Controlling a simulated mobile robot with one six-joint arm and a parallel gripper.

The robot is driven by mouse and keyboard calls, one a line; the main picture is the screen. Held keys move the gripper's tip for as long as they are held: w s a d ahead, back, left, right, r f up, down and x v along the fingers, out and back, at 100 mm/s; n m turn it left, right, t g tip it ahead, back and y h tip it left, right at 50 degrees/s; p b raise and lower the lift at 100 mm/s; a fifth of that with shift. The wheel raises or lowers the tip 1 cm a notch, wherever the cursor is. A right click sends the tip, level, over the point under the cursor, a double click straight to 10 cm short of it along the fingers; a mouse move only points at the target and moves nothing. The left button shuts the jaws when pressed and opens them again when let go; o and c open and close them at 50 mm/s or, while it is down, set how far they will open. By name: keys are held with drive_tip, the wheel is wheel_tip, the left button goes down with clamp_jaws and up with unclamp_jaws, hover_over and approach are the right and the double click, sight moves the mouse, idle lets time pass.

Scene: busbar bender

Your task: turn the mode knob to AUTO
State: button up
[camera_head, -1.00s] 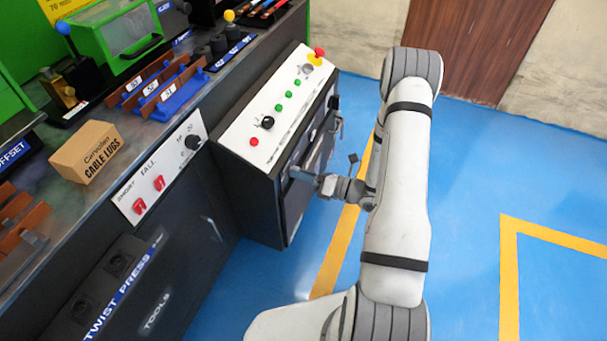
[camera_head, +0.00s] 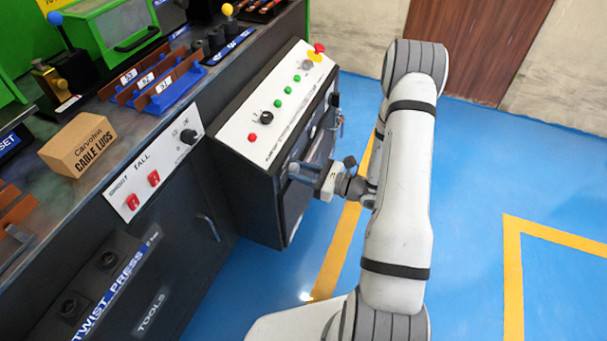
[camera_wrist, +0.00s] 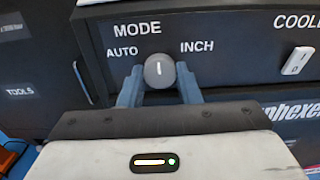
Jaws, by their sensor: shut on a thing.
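The mode knob (camera_wrist: 159,71) is a round grey knob with a white pointer line, on a dark panel (camera_wrist: 230,60) under the word MODE. AUTO is printed at its upper left and INCH at its upper right. The pointer line stands nearly straight up, between the two labels. My gripper (camera_wrist: 160,84) is shut on the knob, one blue-grey finger on each side. In the head view my gripper (camera_head: 296,172) reaches the front of the control box (camera_head: 262,190); the knob is hidden there.
A white switch (camera_wrist: 298,61) labelled COOL sits right of the knob. The box's sloped white top carries a black knob (camera_head: 266,117), green buttons and a red emergency stop (camera_head: 319,48). A cardboard box (camera_head: 78,145) lies on the bench at left. Blue floor is clear at right.

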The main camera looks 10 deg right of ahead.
drive_tip(key=shift+a+n+b, duration=0.15)
drive_tip(key=shift+n+b, duration=2.7)
drive_tip(key=shift+n, duration=1.45)
drive_tip(key=shift+s, duration=0.1)
drive_tip(key=o, duration=1)
drive_tip(key=shift+d, duration=0.2)
drive_tip(key=shift+s+d, duration=0.15)
drive_tip(key=shift+d, duration=0.2)
drive_tip(key=p+v, duration=0.1)
drive_tip(key=v, duration=0.5)
drive_tip(key=shift+s+d+p, duration=0.25)
drive_tip(key=shift+s+p, duration=0.05)
drive_tip(key=shift+p, duration=0.1)
